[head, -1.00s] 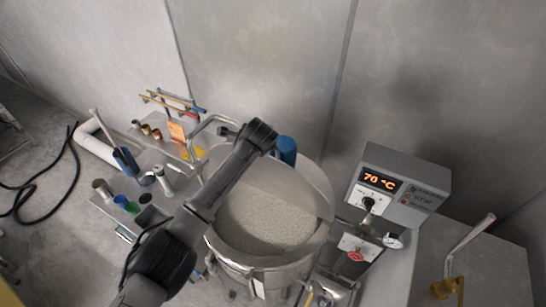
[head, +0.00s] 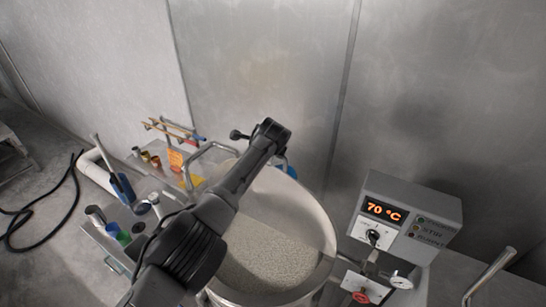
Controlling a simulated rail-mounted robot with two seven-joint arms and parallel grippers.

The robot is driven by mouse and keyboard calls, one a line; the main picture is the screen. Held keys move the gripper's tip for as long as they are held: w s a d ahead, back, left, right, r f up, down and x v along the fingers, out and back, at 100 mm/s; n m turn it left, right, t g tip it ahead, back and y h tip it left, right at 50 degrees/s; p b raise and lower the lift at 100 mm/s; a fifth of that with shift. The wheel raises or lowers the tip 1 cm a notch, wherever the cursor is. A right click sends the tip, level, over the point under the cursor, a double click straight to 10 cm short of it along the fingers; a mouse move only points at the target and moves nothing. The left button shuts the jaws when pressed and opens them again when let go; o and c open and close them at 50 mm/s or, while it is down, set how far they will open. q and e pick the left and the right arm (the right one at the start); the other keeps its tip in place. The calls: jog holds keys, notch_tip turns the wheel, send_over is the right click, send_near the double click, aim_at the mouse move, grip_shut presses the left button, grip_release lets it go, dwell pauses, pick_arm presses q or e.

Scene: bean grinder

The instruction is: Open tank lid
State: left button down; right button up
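The round metal tank (head: 318,222) stands at the lower middle of the head view. Its top is open at least in part, and pale granular material (head: 262,262) shows inside. I cannot clearly make out a separate lid; the arm covers the tank's left side. My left arm reaches from the lower left across the tank, and its far end (head: 270,130) is beyond the back rim. The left fingers cannot be made out. A blue part (head: 290,172) shows just behind the arm at the back rim, mostly hidden. My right gripper is not in view.
A control box (head: 410,217) reading 70 °C stands right of the tank, with a gauge (head: 402,281) and red knob (head: 361,297) below. A bench with cups and tools (head: 150,215) is at left. A bent metal pipe (head: 210,148) rises near the arm. Walls close off the back.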

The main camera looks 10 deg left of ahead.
pick_arm(q)
jog(key=shift+w+f, duration=0.15)
jog(key=shift+f, duration=0.05)
dwell(0.4)
jog(key=c, duration=1.1)
grip_release()
jog(key=shift+r, duration=0.1)
jog(key=shift+r, duration=0.15)
jog(key=shift+s+d+r, duration=0.1)
jog(key=shift+s+r, duration=0.1)
jog(key=shift+r, duration=0.1)
jog(key=shift+p+v, duration=0.6)
jog(key=shift+v, duration=0.45)
jog(key=shift+b+v, duration=1.6)
jog(key=shift+v, duration=3.8)
jog(key=shift+s+f, duration=0.1)
jog(key=shift+s, duration=0.05)
